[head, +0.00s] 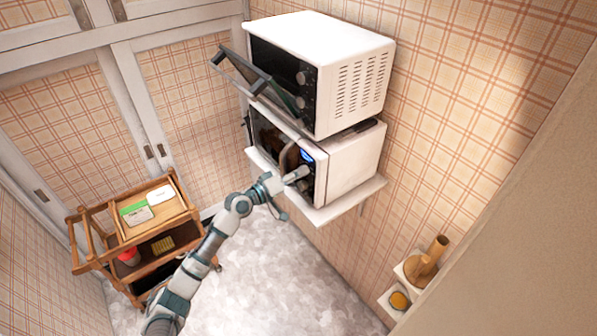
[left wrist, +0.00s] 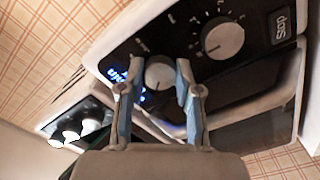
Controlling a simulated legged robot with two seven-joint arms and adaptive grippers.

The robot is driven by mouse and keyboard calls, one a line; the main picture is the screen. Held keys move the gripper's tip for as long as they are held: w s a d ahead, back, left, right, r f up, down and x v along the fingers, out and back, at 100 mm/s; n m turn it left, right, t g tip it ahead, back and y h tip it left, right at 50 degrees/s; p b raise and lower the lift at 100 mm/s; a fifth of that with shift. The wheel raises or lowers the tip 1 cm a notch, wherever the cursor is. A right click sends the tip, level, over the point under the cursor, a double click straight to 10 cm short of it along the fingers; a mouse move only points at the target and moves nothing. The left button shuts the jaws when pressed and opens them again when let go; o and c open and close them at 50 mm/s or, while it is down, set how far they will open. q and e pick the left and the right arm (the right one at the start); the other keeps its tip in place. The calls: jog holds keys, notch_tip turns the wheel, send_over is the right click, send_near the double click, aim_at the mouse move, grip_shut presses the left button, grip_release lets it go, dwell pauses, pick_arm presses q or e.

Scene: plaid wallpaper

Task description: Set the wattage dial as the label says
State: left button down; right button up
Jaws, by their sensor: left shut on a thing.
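The microwave (head: 347,165) stands on a wall shelf, its control panel facing left with a lit blue display. In the left wrist view the dark panel carries two round grey dials. One dial (left wrist: 160,72) is beside the blue display (left wrist: 118,75); the other dial (left wrist: 222,38), with marks around it, is nearer the Stop button (left wrist: 283,22). My left gripper (head: 291,178) is at the panel. In the left wrist view its fingers (left wrist: 155,82) are shut on the dial beside the display. A green and white package (head: 136,212) lies on the trolley; its print is too small to read.
A white oven (head: 320,40) with its glass door (head: 255,76) hanging open sits above the microwave. The wooden trolley (head: 112,228) stands at left. A small wall shelf (head: 388,303) with wooden items is at lower right. Pale floor lies open between.

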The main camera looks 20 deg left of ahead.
pick_arm(q)
jog(key=shift+f+n, duration=0.3)
jog(key=shift+f, duration=0.1)
jog(key=c, duration=0.8)
grip_release()
jog(key=shift+w+r, duration=0.1)
jog(key=shift+a, duration=0.1)
jog(key=v, duration=1.2)
jog(key=shift+w+a, duration=0.1)
